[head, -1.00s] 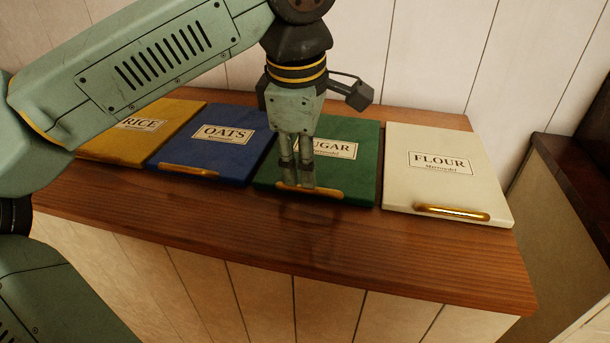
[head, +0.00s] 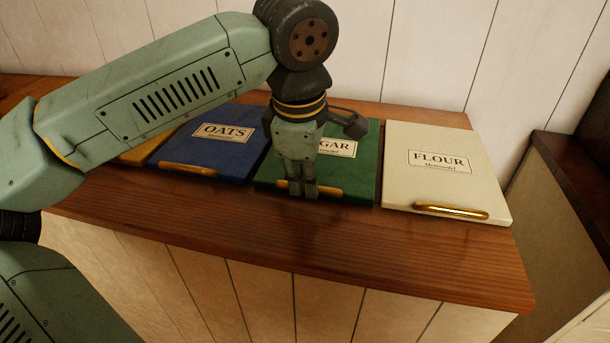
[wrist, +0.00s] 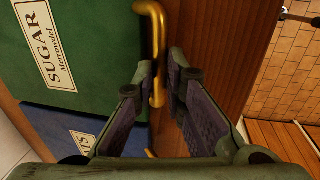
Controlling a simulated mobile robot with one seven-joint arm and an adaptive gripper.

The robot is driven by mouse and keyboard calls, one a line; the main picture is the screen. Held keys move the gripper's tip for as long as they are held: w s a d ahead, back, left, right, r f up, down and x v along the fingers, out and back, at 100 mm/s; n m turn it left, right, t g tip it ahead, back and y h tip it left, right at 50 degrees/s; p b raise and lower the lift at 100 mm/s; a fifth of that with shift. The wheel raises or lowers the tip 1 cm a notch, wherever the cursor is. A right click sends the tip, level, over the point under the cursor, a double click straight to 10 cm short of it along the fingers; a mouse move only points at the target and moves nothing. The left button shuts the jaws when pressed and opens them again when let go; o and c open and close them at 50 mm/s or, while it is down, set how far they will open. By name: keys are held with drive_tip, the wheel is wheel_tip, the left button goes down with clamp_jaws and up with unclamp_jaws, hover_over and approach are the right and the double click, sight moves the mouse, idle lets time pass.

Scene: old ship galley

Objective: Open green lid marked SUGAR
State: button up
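The green SUGAR lid (head: 358,172) lies flat and closed on the counter, and its label is partly covered by my gripper in the head view. It also shows at upper left in the wrist view (wrist: 98,58). Its brass handle (wrist: 157,40) runs along its front edge. My gripper (head: 302,194) is over that edge, pointing down, hiding the middle of the handle in the head view. In the wrist view my fingers (wrist: 161,84) stand on either side of the handle, slightly apart. Firm contact cannot be made out.
The blue OATS lid (head: 215,152) lies to the left, with the yellow lid (head: 133,157) beyond it, mostly behind my arm. The white FLOUR lid (head: 440,185) lies to the right. The wooden counter front (head: 350,235) is clear. A panelled wall (head: 440,60) stands behind.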

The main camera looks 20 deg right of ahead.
clamp_jaws()
idle(0.4)
